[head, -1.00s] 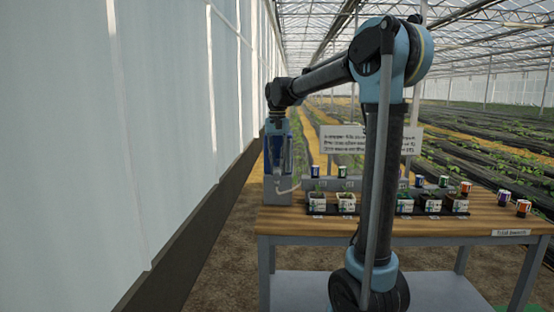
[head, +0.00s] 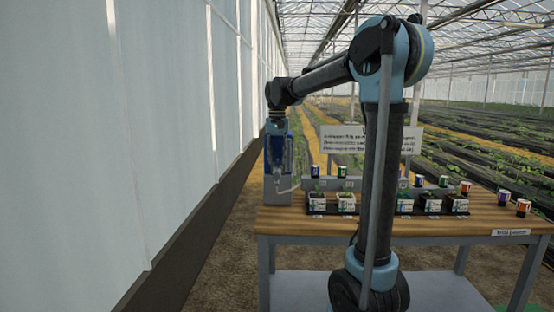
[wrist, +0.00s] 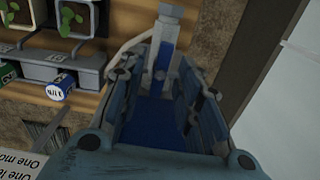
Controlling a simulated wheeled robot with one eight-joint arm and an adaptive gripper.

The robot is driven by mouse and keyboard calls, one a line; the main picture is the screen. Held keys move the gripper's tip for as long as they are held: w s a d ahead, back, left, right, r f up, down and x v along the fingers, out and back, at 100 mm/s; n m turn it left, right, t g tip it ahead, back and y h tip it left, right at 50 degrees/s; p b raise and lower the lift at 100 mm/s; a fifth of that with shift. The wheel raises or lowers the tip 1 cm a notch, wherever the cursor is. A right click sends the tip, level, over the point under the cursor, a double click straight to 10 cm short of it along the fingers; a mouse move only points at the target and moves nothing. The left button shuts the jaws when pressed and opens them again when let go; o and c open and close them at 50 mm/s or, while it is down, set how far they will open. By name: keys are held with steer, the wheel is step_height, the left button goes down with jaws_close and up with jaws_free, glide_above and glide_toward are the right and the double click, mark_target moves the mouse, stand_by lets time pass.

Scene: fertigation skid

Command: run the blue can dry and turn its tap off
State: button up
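My gripper (head: 279,165) hangs down at the grey stand (head: 277,196) on the bench's left end. In the wrist view my gripper (wrist: 162,68) has its two fingers spread. A dark blue surface (wrist: 152,135) shows between them; I take it for the blue can, mostly hidden by my gripper. A grey fitting (wrist: 166,30) with a pale hose lies beyond the fingertips. I cannot make out the tap's handle or how it is turned, nor whether a finger touches anything. The liquid level is not visible.
Small blue (head: 314,171) and green (head: 342,171) tins stand on a grey ledge behind potted seedlings. More tins (head: 523,207) stand at the bench's right. A sign (head: 370,140) rises behind. A pale wall (head: 130,130) runs along the left.

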mark_target(277, 160)
step_height(277, 160, up, 12)
stand_by(0.8)
steer(key=shift+w, duration=0.1)
steer(key=s+d+f+t, duration=0.1)
steer(key=s+d+f, duration=1.4)
steer(key=s, duration=0.2)
steer(key=s+d+f, duration=0.3)
steer(key=s+f, duration=0.5)
steer(key=f, duration=0.2)
steer(key=s+d+f+n+t, duration=0.1)
steer(key=s+d+f, duration=0.2)
steer(key=s+f, duration=0.5)
step_height(277, 160, down, 3)
steer(key=shift+s+f, duration=0.1)
steer(key=shift+s, duration=0.05)
steer(key=shift+d, duration=0.1)
